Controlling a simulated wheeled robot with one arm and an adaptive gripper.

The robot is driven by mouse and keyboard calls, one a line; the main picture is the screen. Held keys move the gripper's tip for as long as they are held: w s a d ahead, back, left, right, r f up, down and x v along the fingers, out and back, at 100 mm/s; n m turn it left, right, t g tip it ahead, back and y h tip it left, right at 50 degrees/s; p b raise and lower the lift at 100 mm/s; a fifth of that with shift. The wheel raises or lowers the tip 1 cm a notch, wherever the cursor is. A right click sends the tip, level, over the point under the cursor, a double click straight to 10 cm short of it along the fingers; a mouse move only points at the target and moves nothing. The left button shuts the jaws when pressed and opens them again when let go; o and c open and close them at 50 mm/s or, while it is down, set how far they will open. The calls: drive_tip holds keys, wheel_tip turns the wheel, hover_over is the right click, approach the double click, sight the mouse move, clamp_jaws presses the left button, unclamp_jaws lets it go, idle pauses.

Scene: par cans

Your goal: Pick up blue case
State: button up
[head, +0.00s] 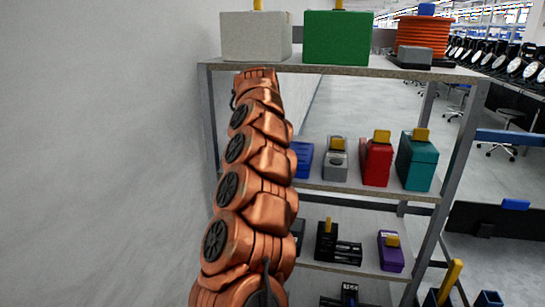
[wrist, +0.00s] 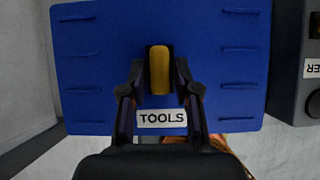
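The blue case (wrist: 220,60) fills most of the wrist view, with a yellow handle (wrist: 160,70) at its middle and a white TOOLS label (wrist: 161,118). In the head view the blue case (head: 303,158) sits at the left of the rack's middle shelf, largely hidden behind my copper arm. My gripper (wrist: 160,75) is open, with one dark finger on each side of the yellow handle. A small gap shows between each finger and the handle. The gripper itself is hidden in the head view.
On the same shelf (head: 365,190) stand a grey case (head: 335,165), a red case (head: 376,163) and a teal case (head: 417,164). The top shelf holds a white box (head: 256,38), a green box (head: 336,40) and an orange cable reel (head: 420,37). A pale wall (head: 100,150) is at left.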

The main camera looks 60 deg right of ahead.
clamp_jaws()
drive_tip(key=shift+r+p, duration=0.25)
drive_tip(key=shift+p, duration=0.05)
idle(0.5)
